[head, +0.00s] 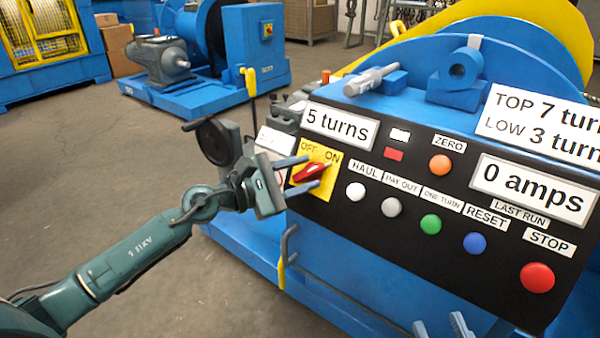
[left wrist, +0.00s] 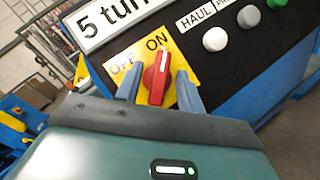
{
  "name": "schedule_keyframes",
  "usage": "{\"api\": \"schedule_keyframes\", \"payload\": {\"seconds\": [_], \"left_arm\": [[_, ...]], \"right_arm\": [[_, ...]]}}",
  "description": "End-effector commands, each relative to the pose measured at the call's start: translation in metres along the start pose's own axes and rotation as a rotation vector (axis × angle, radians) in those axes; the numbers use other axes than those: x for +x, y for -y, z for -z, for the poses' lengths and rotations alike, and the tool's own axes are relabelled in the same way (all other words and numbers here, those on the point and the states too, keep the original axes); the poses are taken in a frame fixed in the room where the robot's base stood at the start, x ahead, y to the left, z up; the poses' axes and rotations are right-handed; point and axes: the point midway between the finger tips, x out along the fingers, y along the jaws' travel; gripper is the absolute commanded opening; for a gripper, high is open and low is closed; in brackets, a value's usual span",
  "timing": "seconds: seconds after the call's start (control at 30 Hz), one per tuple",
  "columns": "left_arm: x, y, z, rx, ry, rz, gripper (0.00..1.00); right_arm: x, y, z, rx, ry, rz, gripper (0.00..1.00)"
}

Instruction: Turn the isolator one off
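The isolator is a red rotary knob (head: 312,171) on a yellow plate (head: 327,187) marked OFF and ON, at the left end of the black control panel. In the left wrist view the knob (left wrist: 156,80) has a white line pointing up toward ON. My left gripper (head: 306,176) is at the plate with one finger on each side of the knob. In the left wrist view its fingers (left wrist: 159,88) are spread, and a narrow gap shows beside the knob; contact is unclear. Two fingertips of my right gripper (head: 440,327) show apart at the bottom edge.
Right of the isolator are several push buttons, including a white HAUL button (head: 356,191) and a red STOP button (head: 537,278). A "5 turns" display (head: 340,124) is above it. A yellow-tipped lever (head: 251,82) stands behind my left gripper. Open floor lies to the left.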

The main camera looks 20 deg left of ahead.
Motion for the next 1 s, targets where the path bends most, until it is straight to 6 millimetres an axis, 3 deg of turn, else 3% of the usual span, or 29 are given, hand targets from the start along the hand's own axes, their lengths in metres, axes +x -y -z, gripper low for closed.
{"api": "schedule_keyframes", "payload": {"seconds": [0.17, 0.6, 1.0], "left_arm": [[0.0, 0.0, 0.0, 0.0, 0.0, 0.0, 0.37], [-0.001, 0.0, 0.0, 0.0, 0.0, 0.0, 0.01], [-0.001, 0.0, -0.001, -0.036, 0.0, -0.025, 0.0]], "right_arm": [[-0.002, 0.001, -0.004, 0.002, 0.011, -0.001, 0.36], [-0.001, 0.0, 0.0, 0.002, 0.003, -0.002, 0.36], [0.002, -0.002, 0.009, -0.012, -0.009, -0.002, 0.36]]}}
